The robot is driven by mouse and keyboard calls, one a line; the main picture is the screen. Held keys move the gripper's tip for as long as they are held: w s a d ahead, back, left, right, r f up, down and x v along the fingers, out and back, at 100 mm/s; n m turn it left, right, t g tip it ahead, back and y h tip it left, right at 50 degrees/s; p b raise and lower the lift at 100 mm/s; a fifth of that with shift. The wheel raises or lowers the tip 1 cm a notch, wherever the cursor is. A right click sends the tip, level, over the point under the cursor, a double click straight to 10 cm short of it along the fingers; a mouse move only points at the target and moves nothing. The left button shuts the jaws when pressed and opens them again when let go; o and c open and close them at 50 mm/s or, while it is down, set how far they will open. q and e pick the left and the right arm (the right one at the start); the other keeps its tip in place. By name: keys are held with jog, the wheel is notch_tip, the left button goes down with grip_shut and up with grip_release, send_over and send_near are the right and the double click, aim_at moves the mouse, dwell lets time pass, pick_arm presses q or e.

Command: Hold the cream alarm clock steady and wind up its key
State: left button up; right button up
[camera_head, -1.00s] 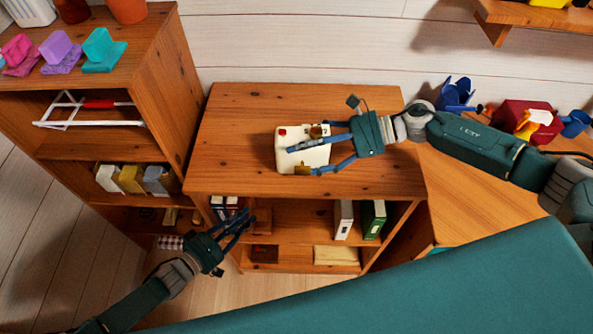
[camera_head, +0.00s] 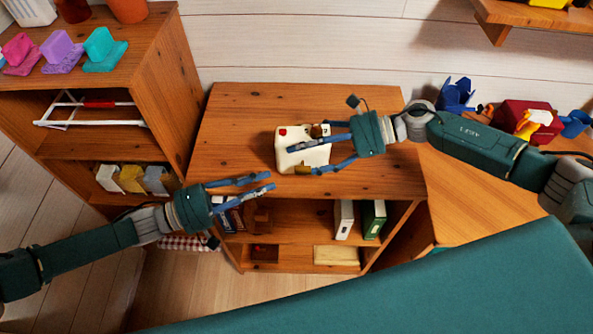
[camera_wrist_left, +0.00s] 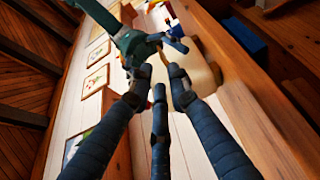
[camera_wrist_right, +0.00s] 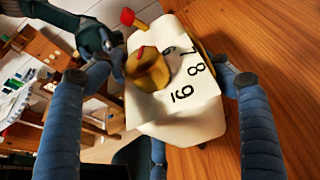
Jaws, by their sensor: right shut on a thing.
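The cream alarm clock (camera_head: 314,156) sits on the wooden cabinet top near its front edge. It has a red button on top, and numerals show on its face in the right wrist view (camera_wrist_right: 190,115). A brass-coloured key (camera_head: 303,170) shows at its near side, also large in the right wrist view (camera_wrist_right: 152,72). My right gripper (camera_head: 318,158) comes from the right and is shut on the clock, with fingers on both sides. My left gripper (camera_head: 270,182) is open and empty, just left of and nearer than the key, apart from it. Its spread fingers show in the left wrist view (camera_wrist_left: 158,88).
The wooden cabinet (camera_head: 235,120) has open shelves below with a green binder (camera_head: 373,220) and books. A taller shelf (camera_head: 155,90) stands at left. A red box (camera_head: 528,118) and blue items stand at right. The cabinet top behind the clock is clear.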

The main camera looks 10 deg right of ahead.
aim_at(297, 173)
pick_arm(q)
jog(key=d, duration=0.3)
jog(key=w+d, duration=0.1)
jog(key=d, duration=0.4)
jog(key=shift+w+d, duration=0.15)
jog(key=shift+d, duration=0.2)
grip_shut()
